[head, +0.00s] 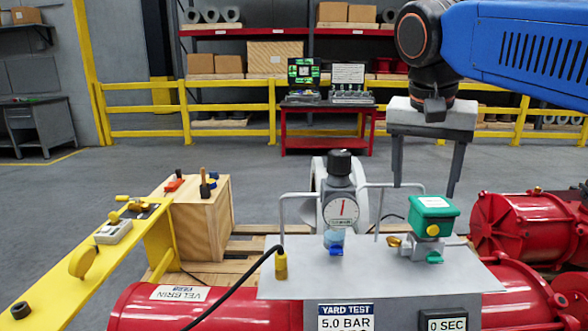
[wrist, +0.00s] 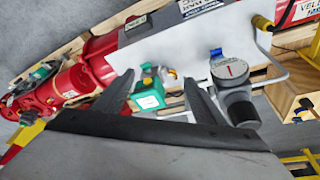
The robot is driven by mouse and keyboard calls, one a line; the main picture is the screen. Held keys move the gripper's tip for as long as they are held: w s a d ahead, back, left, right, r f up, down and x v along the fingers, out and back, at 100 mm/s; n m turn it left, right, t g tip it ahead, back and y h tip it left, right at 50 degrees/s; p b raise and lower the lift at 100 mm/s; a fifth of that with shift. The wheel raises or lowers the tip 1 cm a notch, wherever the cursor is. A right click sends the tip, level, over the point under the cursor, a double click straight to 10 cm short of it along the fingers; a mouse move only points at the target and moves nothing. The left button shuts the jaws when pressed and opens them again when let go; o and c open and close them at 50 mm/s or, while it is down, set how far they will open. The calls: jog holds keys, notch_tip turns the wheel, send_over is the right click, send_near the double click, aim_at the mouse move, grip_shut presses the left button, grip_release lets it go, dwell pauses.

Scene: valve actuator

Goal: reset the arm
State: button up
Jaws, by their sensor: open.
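My gripper (head: 424,170) hangs at the upper right in the head view, its two dark fingers apart and pointing down, with nothing between them. The wrist view also shows the gripper (wrist: 158,85) open and empty. Beyond its fingers is the grey panel (head: 290,281) on the red valve actuator (head: 150,309). A green-topped box (head: 433,215) sits at the panel's right, below my gripper. It also shows in the wrist view (wrist: 148,95). A dial gauge (head: 341,211) with a black knob (head: 340,163) stands left of it. My gripper appears apart from these parts.
A yellow beam (head: 75,275) with small fittings and a wooden box (head: 203,217) stand at the left. A second red actuator (head: 520,225) is at the right. A black hose (head: 235,290) crosses the front. Behind are yellow rails (head: 230,108) and a red table (head: 325,110). Open floor lies between.

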jog(key=s+d+f+n, duration=0.1)
jog(key=s+f, duration=0.3)
jog(key=f, duration=0.5)
jog(key=s+d+f+n+t+y, duration=0.1)
jog(key=s+d+f+n, duration=0.1)
jog(key=f, duration=0.7)
jog(key=s+d+f+n+t+y, duration=0.1)
jog(key=s+d+f+n, duration=0.1)
jog(key=s+f, duration=0.4)
notch_tip(320, 180, down, 4)
jog(key=shift+s+r+n, duration=0.2)
jog(key=shift+s+n, duration=0.2)
jog(key=shift+n, duration=0.3)
